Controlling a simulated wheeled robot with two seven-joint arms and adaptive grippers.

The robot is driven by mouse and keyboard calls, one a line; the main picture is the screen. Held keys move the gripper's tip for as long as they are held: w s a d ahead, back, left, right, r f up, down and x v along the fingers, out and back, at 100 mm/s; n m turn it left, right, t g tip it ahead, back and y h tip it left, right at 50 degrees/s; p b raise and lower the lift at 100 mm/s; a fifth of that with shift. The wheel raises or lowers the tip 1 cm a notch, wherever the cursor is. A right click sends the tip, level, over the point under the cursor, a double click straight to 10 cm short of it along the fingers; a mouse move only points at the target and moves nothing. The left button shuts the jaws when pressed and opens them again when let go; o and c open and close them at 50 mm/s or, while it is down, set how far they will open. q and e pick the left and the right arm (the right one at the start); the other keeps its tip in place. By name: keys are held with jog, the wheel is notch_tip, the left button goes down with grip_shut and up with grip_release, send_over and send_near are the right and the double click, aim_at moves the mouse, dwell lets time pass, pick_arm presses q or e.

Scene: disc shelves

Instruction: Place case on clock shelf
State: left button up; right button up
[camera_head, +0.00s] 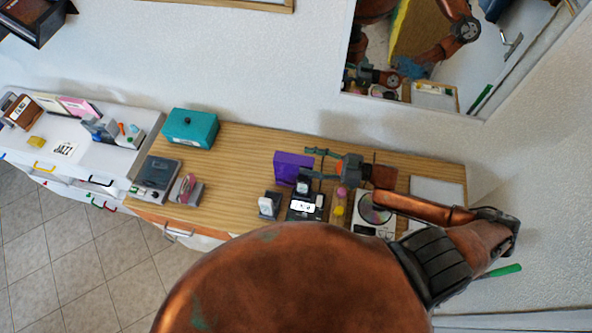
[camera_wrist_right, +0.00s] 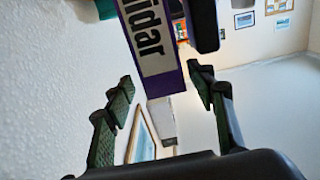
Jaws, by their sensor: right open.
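A purple case (camera_head: 288,168) stands upright on the wooden counter in the head view. In the right wrist view the case (camera_wrist_right: 168,82) shows a pale label reading "lidar". My right gripper (camera_head: 312,163) reaches in from the right, its fingertips near the case. In the wrist view the open fingers (camera_wrist_right: 164,92) sit on either side of the case's near end, with gaps showing. A small black device with a white display (camera_head: 303,207) stands in front; I cannot tell whether it is the clock. The clock shelf is not clearly identifiable. My left gripper is not in view.
A teal box (camera_head: 190,129) stands at the counter's back left, with a dark grey device (camera_head: 158,172) in front. A disc player (camera_head: 374,212) is at the right. A white cabinet (camera_head: 85,155) holds cases at the left. Counter between the teal box and purple case is clear.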

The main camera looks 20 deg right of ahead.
aim_at(296, 159)
jog(key=x, duration=0.2)
jog(key=p+x, duration=0.1)
jog(key=x, duration=0.1)
jog(key=shift+a, duration=0.45)
jog(key=shift+w+a+f+p, duration=0.2)
jog(key=shift+a+p, duration=0.1)
jog(key=shift+a, duration=0.1)
jog(key=shift+c, duration=0.5)
grip_shut()
